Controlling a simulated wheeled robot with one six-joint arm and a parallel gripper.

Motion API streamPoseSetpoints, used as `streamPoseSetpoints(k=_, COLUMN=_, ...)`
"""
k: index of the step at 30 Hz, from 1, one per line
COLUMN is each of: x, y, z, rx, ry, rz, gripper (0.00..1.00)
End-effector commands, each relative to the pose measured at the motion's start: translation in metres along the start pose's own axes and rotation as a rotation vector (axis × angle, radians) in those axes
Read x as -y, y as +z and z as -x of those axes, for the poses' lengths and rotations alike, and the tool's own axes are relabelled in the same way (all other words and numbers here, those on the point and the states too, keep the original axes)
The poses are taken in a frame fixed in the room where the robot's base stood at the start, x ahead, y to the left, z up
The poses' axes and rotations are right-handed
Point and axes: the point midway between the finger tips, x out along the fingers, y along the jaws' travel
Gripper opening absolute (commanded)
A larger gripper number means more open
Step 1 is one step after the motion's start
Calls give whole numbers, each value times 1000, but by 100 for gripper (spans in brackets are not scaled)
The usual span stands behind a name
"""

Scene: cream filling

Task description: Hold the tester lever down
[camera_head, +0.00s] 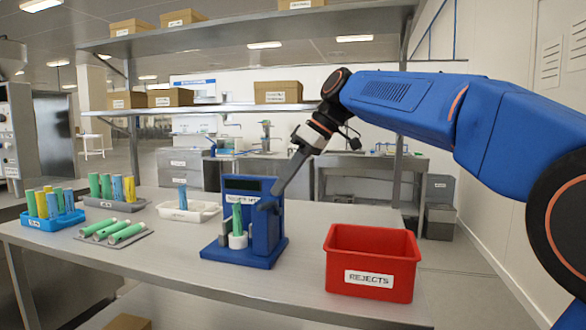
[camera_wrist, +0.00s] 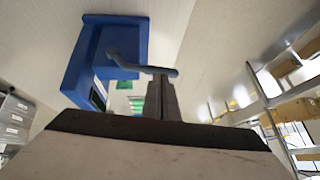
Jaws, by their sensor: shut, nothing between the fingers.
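The blue tester (camera_head: 265,238) stands on the table with a dark display on its upper front. A green tube (camera_head: 237,220) stands upright in its white holder (camera_head: 238,241). My gripper (camera_head: 275,193) is shut and empty, pointing down at the tester's upper right side. In the wrist view my closed fingers (camera_wrist: 161,82) meet the blue-grey lever (camera_wrist: 145,69) near its free end. They seem to touch it or sit just over it; I cannot tell whether the lever is pressed. The tester's blue body (camera_wrist: 82,55) also shows there. The lever is hardly distinguishable in the head view.
A red rejects bin (camera_head: 370,243) stands right of the tester. A white tray (camera_head: 200,212) with a blue tube, a blue rack (camera_head: 45,222) of tubes, a grey rack (camera_head: 115,204) and a flat tray (camera_head: 112,238) of green tubes stand left. The table's front centre (camera_head: 180,262) is clear.

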Motion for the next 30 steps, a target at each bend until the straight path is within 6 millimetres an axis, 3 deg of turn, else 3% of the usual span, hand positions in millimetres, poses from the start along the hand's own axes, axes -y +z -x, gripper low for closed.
streamPoseSetpoints(k=7, x=0, y=0, z=-23, rx=0, ry=0, rz=0, gripper=0)
streamPoseSetpoints(k=30, x=8, y=5, z=-32, rx=-1, ry=68, rz=49, gripper=0)
